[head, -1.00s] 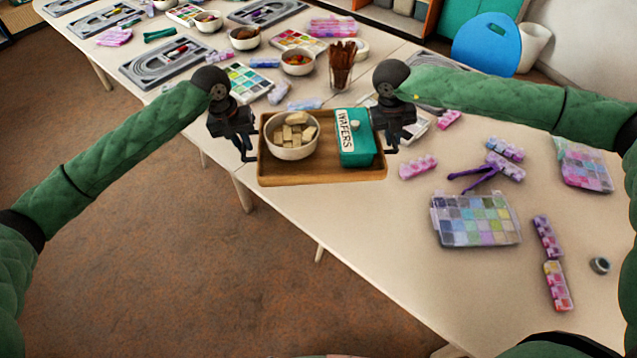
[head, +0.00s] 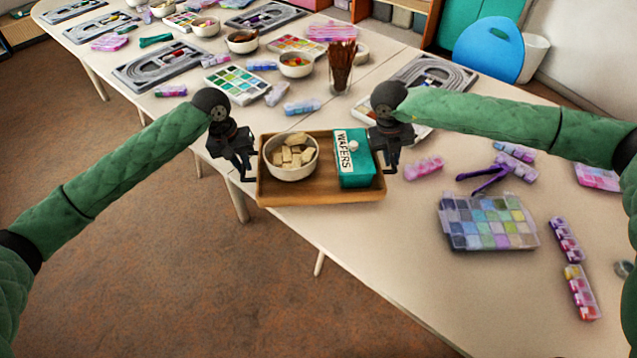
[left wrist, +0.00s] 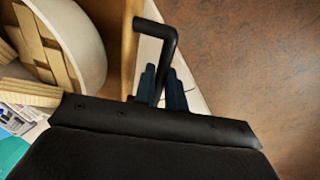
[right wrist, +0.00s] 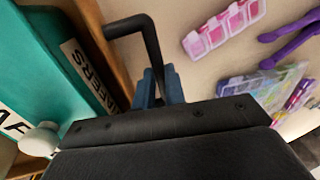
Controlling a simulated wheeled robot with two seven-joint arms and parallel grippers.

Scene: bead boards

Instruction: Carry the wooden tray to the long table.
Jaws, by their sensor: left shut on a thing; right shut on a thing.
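The wooden tray (head: 320,197) is in the middle of the head view, over the near edge of the long table (head: 400,230). It carries a white bowl (head: 291,172) of wafer pieces and a teal tin (head: 354,171) labelled WAFERS. My left gripper (head: 247,172) is shut on the tray's left handle, a black bent bar (left wrist: 160,35). My right gripper (head: 390,168) is shut on the right handle (right wrist: 135,28). The tray looks level. I cannot tell whether it touches the tabletop or hangs just above it.
A bead case (head: 487,222), purple pliers (head: 485,178) and pink bead boxes (head: 423,168) lie right of the tray. Behind it are a glass of brown sticks (head: 340,67), a bead bowl (head: 296,65) and grey bead boards (head: 160,66). Brown floor (head: 150,270) is open at the left.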

